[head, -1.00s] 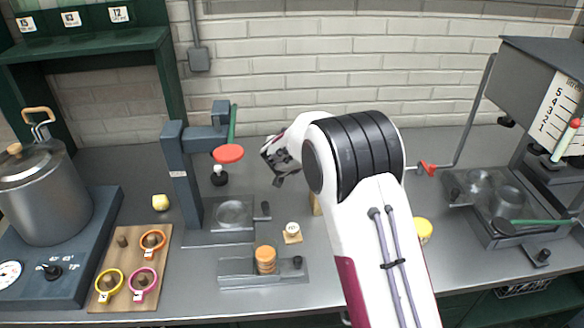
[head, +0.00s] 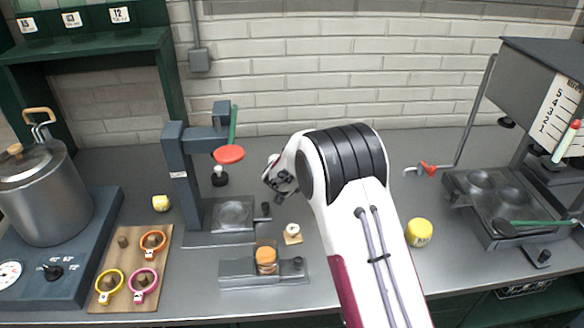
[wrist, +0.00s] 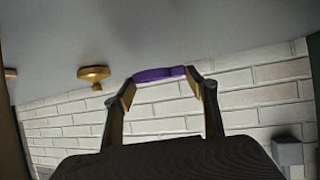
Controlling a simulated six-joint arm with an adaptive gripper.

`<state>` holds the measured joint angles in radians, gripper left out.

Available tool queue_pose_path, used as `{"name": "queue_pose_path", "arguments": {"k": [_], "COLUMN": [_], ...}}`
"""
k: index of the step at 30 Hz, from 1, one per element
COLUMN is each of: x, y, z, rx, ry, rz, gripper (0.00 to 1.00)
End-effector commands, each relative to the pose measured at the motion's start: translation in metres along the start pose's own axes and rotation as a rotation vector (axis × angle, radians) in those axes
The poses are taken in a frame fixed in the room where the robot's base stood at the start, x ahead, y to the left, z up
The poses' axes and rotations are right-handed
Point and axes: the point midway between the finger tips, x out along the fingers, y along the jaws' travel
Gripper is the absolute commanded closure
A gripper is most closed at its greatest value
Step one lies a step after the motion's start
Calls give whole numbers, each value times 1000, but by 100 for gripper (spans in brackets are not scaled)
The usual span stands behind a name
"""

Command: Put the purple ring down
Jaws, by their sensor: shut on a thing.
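The purple ring (wrist: 158,74) shows in the wrist view as a purple band held between the two fingertips of my gripper (wrist: 160,90). My gripper is shut on it. In the head view my gripper (head: 280,188) is left of my arm, right of the grey press, and I cannot make out the ring there. A wooden board (head: 160,245) at the left carries an orange ring (head: 153,233), a yellow ring (head: 103,294) and a pink ring (head: 152,292) around pegs. The peg at its back left (head: 123,241) is bare.
A grey press (head: 184,185) stands between board and gripper. An orange stack (head: 266,262) sits in a grey holder before it, beside a small cream-topped piece (head: 292,230). A steel pot (head: 45,195) is far left, a yellow jar (head: 419,235) right of my arm. A brass-coloured knob (wrist: 94,74) shows in the wrist view.

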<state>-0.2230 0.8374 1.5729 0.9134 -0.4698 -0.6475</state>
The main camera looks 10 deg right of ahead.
Motion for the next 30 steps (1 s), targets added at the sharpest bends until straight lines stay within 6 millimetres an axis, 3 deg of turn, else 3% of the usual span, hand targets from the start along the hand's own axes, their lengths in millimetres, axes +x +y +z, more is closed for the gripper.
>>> {"name": "queue_pose_path", "arguments": {"k": [8,23,24,25,30], "x": [13,16,16,16,16], "y": [0,0,0,0,0], "z": [25,29,29,29,29], "rx": [-3,-1,-1,-1,-1], "ry": [-2,-1,-1,-1,-1], "rz": [0,0,0,0,0], "gripper": [52,52,35,28,26]}}
